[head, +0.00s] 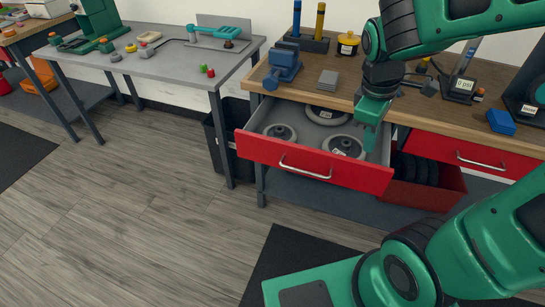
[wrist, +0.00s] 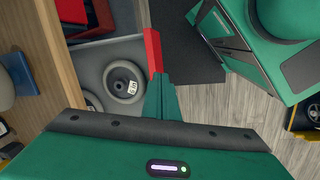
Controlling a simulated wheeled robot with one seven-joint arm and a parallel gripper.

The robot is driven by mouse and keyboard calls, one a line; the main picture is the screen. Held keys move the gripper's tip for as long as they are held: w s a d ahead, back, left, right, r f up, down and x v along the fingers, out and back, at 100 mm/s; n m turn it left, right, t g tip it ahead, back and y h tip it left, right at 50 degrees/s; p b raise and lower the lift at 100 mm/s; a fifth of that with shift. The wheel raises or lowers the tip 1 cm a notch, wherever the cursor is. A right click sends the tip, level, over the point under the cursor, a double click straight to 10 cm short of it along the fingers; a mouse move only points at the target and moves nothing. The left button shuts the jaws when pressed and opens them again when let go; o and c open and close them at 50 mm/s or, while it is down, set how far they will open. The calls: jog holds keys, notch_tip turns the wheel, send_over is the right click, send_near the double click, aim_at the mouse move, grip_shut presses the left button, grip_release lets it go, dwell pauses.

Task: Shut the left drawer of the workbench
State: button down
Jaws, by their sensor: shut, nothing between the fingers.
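The left drawer (head: 315,163) of the workbench (head: 430,115) is pulled out, with its red front and silver handle (head: 305,170) facing the room. Several grey wheels lie inside it, one of them near the front right (head: 345,147). My gripper (head: 370,138) is shut and empty, pointing down over the right part of the drawer. In the wrist view, my fingers (wrist: 163,90) overlap the end of the red drawer front (wrist: 153,50); I cannot tell whether they touch it. A wheel (wrist: 124,82) shows beside them.
The right drawer (head: 475,155) looks shut. A red bin (head: 425,190) with dark round items stands below. The floor (head: 150,215) in front is clear.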

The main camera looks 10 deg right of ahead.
jog(key=w+a+f+n+t, duration=0.1)
jog(key=w+a+f+n, duration=0.2)
jog(key=w+a+n, duration=0.5)
jog(key=n+t, duration=0.2)
jog(key=n, duration=1.1)
send_near(272, 157)
jog(key=s+a+r, duration=0.3)
jog(key=s, duration=0.3)
jog(key=shift+w+d+f, duration=0.75)
jog(key=shift+w+f, duration=0.35)
jog(key=shift+f, duration=0.5)
jog(key=shift+w+d+f, duration=0.75)
jog(key=shift+w+f, duration=0.35)
jog(key=shift+f, duration=0.5)
jog(key=shift+w+d+f, duration=0.7)
jog(key=shift+w+f, duration=0.45)
jog(key=shift+f, duration=0.45)
